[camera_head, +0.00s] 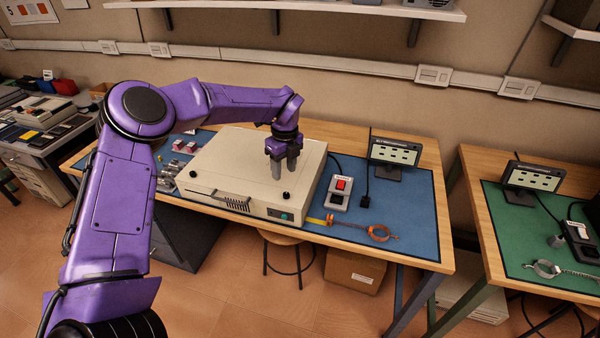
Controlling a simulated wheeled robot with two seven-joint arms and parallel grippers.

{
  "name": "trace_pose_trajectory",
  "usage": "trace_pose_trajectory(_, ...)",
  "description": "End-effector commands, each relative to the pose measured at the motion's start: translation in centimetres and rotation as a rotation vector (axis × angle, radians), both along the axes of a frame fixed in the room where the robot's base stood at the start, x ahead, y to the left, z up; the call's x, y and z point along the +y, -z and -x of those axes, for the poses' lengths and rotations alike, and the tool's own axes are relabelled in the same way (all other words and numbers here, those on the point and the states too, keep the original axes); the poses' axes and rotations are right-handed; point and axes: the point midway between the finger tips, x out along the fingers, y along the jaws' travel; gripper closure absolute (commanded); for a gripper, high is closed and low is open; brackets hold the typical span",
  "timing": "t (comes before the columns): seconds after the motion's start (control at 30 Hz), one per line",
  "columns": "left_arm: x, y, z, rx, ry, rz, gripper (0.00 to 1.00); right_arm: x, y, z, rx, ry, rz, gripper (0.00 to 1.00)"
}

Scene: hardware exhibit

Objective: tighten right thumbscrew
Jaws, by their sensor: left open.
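A beige equipment case (225,165) lies on the blue mat (408,215) of the wooden bench. A small black knob, the right thumbscrew (286,196), shows near the case's front right corner. Another dark knob, the left thumbscrew (193,173), shows at the left on the case top. My left gripper (283,172) points down over the right part of the case, behind the right thumbscrew as seen here. It is open and I see nothing between its fingers. I cannot tell its exact height above the lid. My right gripper is out of view.
A red switch box (340,190) and a display (394,154) stand right of the case. A wrist strap (378,233) lies at the mat's front edge. Small parts (170,172) lie left of the case. A second bench with a green mat (500,222) stands at right.

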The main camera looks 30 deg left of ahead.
Motion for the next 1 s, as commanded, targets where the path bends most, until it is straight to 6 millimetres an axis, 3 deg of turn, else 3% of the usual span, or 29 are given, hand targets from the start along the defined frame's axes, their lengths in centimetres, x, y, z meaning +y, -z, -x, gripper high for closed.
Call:
trace_pose_trajectory(0.03, -0.1, -1.0, -0.3, -0.018, -0.046, 0.036, 0.53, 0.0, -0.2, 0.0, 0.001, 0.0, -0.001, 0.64)
trace_pose_trajectory(0.13, -0.5, -0.8, -0.6, -0.026, -0.073, 0.061, 0.53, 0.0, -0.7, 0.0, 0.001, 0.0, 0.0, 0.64)
trace_pose_trajectory(0.4, -1.2, 5.4, -1.3, -0.016, -0.055, 0.055, 0.53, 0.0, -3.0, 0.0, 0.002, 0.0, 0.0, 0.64)
trace_pose_trajectory(0.6, -1.1, 8.7, -1.2, -0.018, -0.057, 0.054, 0.53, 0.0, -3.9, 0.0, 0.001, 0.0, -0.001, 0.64)
trace_pose_trajectory(0.93, -1.0, 9.5, -1.2, -0.02, -0.057, 0.055, 0.53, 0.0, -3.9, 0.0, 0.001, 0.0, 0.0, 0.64)
trace_pose_trajectory(1.0, -1.0, 9.5, -1.2, -0.02, -0.057, 0.055, 0.76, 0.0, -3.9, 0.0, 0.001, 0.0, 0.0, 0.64)
